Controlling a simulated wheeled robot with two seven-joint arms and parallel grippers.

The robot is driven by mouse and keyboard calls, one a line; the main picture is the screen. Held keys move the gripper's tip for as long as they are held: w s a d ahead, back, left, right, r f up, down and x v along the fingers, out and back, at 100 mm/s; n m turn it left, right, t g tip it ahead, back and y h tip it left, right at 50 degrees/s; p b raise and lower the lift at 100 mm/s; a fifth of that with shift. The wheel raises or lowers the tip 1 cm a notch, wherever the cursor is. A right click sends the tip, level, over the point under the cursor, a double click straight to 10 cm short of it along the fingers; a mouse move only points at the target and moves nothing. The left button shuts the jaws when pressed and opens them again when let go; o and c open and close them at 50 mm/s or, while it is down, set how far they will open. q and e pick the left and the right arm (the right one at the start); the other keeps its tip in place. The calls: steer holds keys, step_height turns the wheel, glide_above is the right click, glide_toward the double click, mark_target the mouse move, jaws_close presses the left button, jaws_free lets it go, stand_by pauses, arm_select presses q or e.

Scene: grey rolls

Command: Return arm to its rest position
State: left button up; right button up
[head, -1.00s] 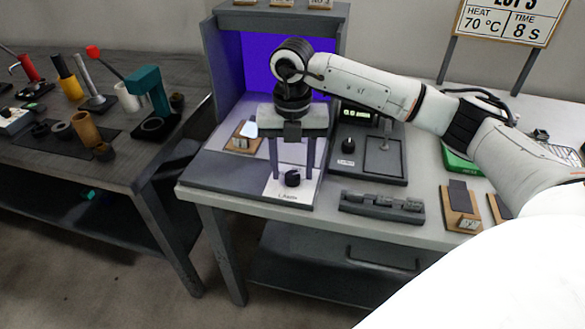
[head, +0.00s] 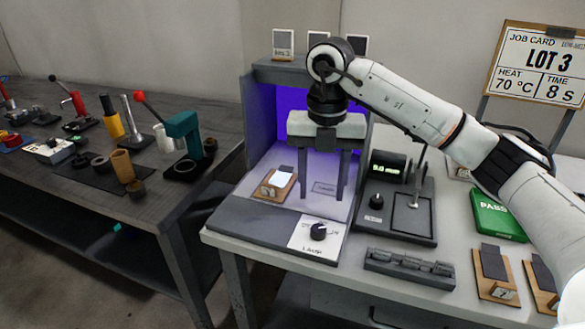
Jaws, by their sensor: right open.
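My right gripper (head: 323,198) is open and empty, with its two dark fingers pointing down at the front opening of the purple-lit booth (head: 262,125). My right arm (head: 405,105) comes in from the right and arches above the bench. The fingers hang over the booth's floor, behind the lamp knob (head: 318,232). I cannot tell whether the fingertips touch the floor. A wooden block with a white piece (head: 275,184) sits in the booth, left of the fingers. My left gripper is not in view.
A grey device with a green display (head: 396,200) stands right of the gripper. A dark slotted rack (head: 408,268), a green PASS box (head: 497,216) and wooden blocks (head: 495,275) lie further right. A job card board (head: 537,62) stands behind. A dark table (head: 90,190) with tools is at left.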

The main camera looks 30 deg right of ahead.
steer(key=s+a+f+n+g+y, duration=0.1)
steer(key=s+a+f+n+y, duration=0.2)
steer(key=a, duration=0.7)
steer(key=s+a+f+n+g+y, duration=0.15)
steer(key=a+f+y, duration=0.3)
steer(key=a, duration=0.65)
steer(key=s+a+r+m+t+y, duration=0.2)
steer(key=a+r+m+t+y, duration=0.4)
steer(key=a+y, duration=0.6)
steer(key=w+d+f+m+t+h, duration=0.4)
steer(key=d+f+m+t+h, duration=0.8)
steer(key=m, duration=0.7)
steer(key=s+d+f+m+g+h, duration=0.2)
steer(key=s+d+f+m+g, duration=0.1)
steer(key=s+f, duration=0.6)
steer(key=s+d+f+m+g+h, duration=0.3)
steer(key=s+f, duration=0.5)
steer(key=f, duration=0.4)
steer(key=shift+s+f+g, duration=0.25)
steer(key=shift+s+g, duration=0.1)
steer(key=shift+g, duration=0.1)
